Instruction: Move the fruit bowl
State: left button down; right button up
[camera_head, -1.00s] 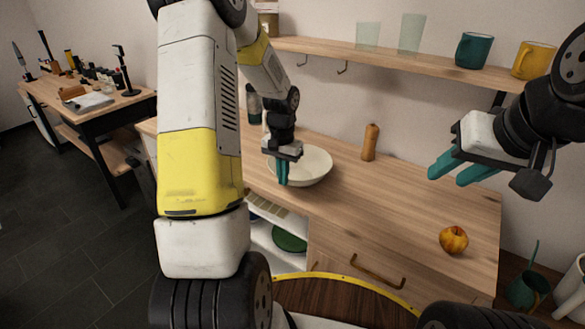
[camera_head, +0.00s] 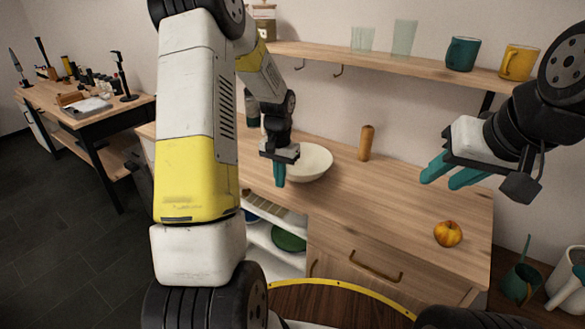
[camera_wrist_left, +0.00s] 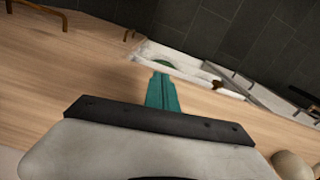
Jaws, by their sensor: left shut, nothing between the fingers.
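The fruit bowl is a wide, shallow, cream-white bowl (camera_head: 314,164) on the wooden counter in the head view. My left gripper (camera_head: 279,178) points down in front of the bowl's left side and hides part of it. Its teal fingers are together with nothing between them. I cannot tell whether they touch the bowl. In the left wrist view the shut fingers (camera_wrist_left: 162,92) stand over the counter's front edge. My right gripper (camera_head: 455,177) hangs above the counter's right side, its two teal fingers apart and empty.
A wooden mill (camera_head: 366,143) stands behind, right of the bowl. A wall shelf (camera_head: 400,66) holds mugs and glasses above. The counter between bowl and apple is clear.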

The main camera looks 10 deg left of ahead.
pick_arm(q)
notch_tip(320, 180, up, 10)
jog(key=f, duration=0.1)
jog(key=s+d+r+t, duration=0.3)
jog(key=s+d+r, duration=0.1)
jog(key=s+r, duration=0.75)
jog(key=s+d+r+n+t+h, duration=0.1)
jog(key=s+r, duration=0.1)
jog(key=s, duration=0.4)
jog(key=s+d+r+n+t+h, duration=0.1)
jog(key=s+r+t, duration=0.1)
jog(key=s, duration=0.4)
jog(key=shift+s+d, duration=0.25)
jog(key=shift+d, duration=0.1)
